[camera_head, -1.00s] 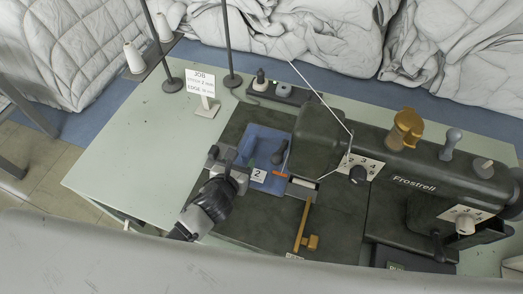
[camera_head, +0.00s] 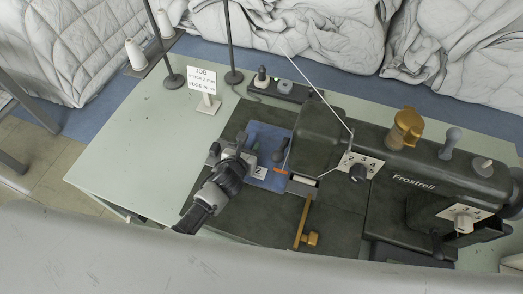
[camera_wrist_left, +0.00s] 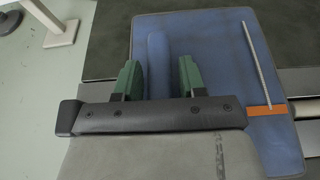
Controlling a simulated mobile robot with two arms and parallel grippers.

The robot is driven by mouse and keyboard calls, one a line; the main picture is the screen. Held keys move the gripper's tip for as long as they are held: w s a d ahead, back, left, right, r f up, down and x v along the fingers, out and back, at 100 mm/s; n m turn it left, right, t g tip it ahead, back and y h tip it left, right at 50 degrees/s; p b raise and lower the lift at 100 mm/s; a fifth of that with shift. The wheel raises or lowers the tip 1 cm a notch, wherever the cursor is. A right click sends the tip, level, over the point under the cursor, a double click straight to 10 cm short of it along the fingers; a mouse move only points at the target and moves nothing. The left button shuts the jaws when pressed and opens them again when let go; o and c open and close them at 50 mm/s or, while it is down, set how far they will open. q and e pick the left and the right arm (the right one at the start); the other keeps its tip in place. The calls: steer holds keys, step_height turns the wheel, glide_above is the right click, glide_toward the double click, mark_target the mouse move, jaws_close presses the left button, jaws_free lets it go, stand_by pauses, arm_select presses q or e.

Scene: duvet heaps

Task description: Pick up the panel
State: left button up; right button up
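The panel (camera_head: 265,135) is a flat blue piece lying on the dark bed of the sewing machine. In the left wrist view the panel (camera_wrist_left: 220,60) fills the middle, with a raised blue strip (camera_wrist_left: 157,60) along it, a thin pale rod and an orange mark at its right side. My left gripper (camera_head: 244,152) is above the panel's left part in the head view. Its two green fingers (camera_wrist_left: 158,78) stand apart, on either side of the raised strip. I cannot tell whether they touch the panel. My right gripper is not in view.
The dark sewing machine (camera_head: 420,175) stands right of the panel, its head close to the panel's edge. A brass-coloured guide (camera_head: 304,225) lies in front. A job sign (camera_head: 202,85) and thread cones (camera_head: 135,54) stand at back left. The pale tabletop (camera_head: 140,130) is clear at left.

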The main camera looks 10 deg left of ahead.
arm_select(q)
jaws_close()
